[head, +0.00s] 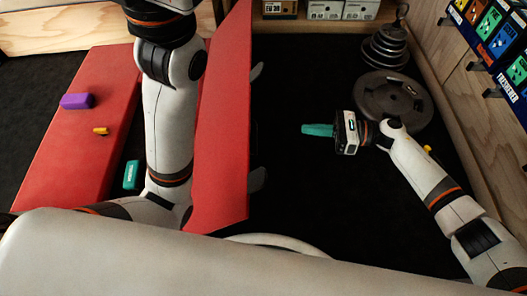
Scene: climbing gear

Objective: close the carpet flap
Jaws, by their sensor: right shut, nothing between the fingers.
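A red pad (90,120) lies at the left. A tall red panel (222,125) stands tilted beside it, with grey tabs on its right side. I cannot tell which part is the carpet flap. My left arm (167,125) crosses in front of the pad and panel and leaves at the top edge; its gripper is out of frame. My right gripper (306,130) has teal fingers, shut and empty. It is over the black floor, to the right of the panel and apart from it, pointing left.
Dark weight plates (393,100) lie behind my right gripper. Boxes (327,10) stand at the back. A wooden wall with coloured packs (500,45) bounds the right.

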